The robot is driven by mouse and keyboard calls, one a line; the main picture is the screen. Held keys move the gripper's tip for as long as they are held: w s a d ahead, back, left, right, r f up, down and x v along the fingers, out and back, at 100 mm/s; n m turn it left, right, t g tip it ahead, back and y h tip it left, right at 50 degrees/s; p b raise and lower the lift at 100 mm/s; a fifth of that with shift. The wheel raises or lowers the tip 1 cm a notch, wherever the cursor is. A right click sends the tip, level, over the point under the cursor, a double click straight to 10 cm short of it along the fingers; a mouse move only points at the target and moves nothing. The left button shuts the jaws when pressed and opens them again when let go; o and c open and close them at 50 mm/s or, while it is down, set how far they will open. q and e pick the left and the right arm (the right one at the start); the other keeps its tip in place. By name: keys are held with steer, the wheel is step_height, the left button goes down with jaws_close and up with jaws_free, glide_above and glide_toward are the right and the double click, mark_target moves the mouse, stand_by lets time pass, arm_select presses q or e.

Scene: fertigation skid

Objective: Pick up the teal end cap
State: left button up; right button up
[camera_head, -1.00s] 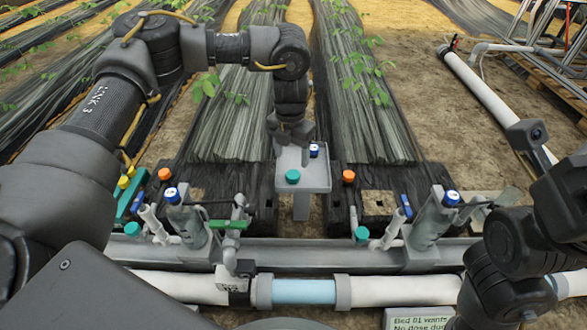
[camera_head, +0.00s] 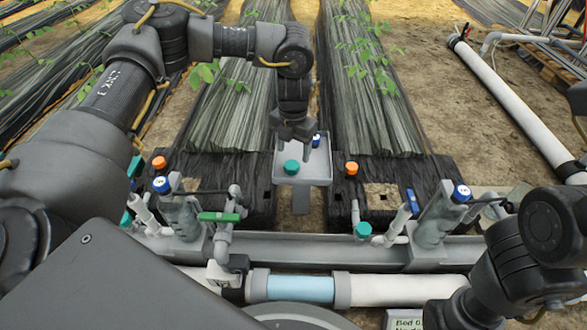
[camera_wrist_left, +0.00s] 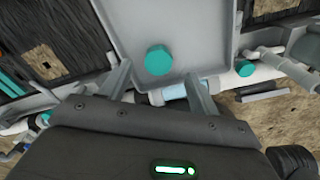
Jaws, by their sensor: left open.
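The teal end cap (camera_head: 291,167) sits on a small grey tray (camera_head: 318,172) in the middle of the head view. In the left wrist view the cap (camera_wrist_left: 158,60) lies on the tray's floor, seen from above, with bare tray around it. My left gripper (camera_head: 296,150) points down over the tray, just behind and above the cap in the head view. In the left wrist view its fingers (camera_wrist_left: 158,74) are spread apart, one on each side of the cap, with nothing between them. My right arm shows at the right edge; its gripper is out of view.
A blue cap (camera_head: 316,140) stands at the tray's back. Orange caps (camera_head: 352,168) flank the tray. Another teal cap (camera_head: 363,230) is on a fitting at the front right. A green-handled valve (camera_head: 219,217) and a white pipe (camera_head: 405,289) lie in front.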

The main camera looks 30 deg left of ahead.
mark_target(293, 163)
arm_select(q)
step_height(293, 163, down, 5)
steer(key=b, duration=0.4)
steer(key=shift+a+f+b, duration=0.15)
steer(key=shift+f+b, duration=0.05)
steer(key=shift+b, duration=0.2)
steer(key=shift+r, duration=0.15)
steer(key=c, duration=1.1)
